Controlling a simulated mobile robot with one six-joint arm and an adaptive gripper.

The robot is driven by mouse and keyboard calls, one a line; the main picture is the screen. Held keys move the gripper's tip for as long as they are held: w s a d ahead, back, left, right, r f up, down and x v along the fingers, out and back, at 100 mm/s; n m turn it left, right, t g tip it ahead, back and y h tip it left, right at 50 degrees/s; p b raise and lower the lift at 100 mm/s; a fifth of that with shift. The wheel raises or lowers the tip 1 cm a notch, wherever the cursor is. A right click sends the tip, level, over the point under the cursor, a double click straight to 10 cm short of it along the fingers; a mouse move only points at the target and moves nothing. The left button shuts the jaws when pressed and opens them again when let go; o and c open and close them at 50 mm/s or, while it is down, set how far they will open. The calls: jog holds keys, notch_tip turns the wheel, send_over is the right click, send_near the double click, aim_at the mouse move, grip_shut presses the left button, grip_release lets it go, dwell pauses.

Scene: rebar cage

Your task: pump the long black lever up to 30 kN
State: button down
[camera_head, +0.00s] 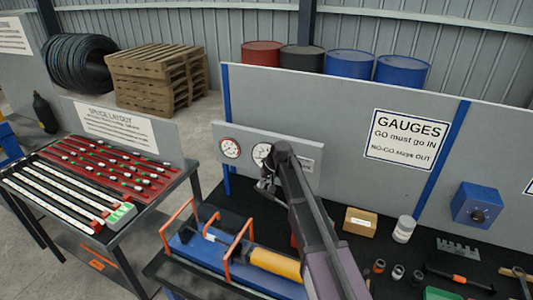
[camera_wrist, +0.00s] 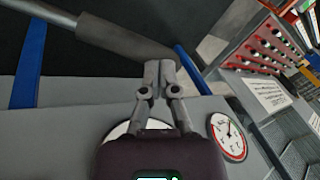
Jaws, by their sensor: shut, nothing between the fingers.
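My gripper (camera_wrist: 158,72) is shut and empty in the wrist view. Its fingertips are at the end of a dark lever grip (camera_wrist: 125,38) on a grey rod; I cannot tell whether they touch it. In the head view my gripper (camera_head: 267,186) is small, in front of the grey gauge panel (camera_head: 310,150). A red-rimmed dial gauge (camera_head: 230,148) is on the panel, and also shows in the wrist view (camera_wrist: 228,137); its reading is too small to tell. A second white gauge (camera_head: 261,153) is partly hidden by my arm. The lever is not clear in the head view.
A blue tray (camera_head: 190,257) with orange hoops and a yellow cylinder (camera_head: 275,263) lies in front of the panel. A cardboard box (camera_head: 360,221), a white jar (camera_head: 404,229) and small tools stand right of my arm. A rebar table (camera_head: 150,200) is at left.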

jog(key=shift+p+v, duration=0.95)
jog(key=shift+v, duration=0.45)
jog(key=shift+a, duration=0.2)
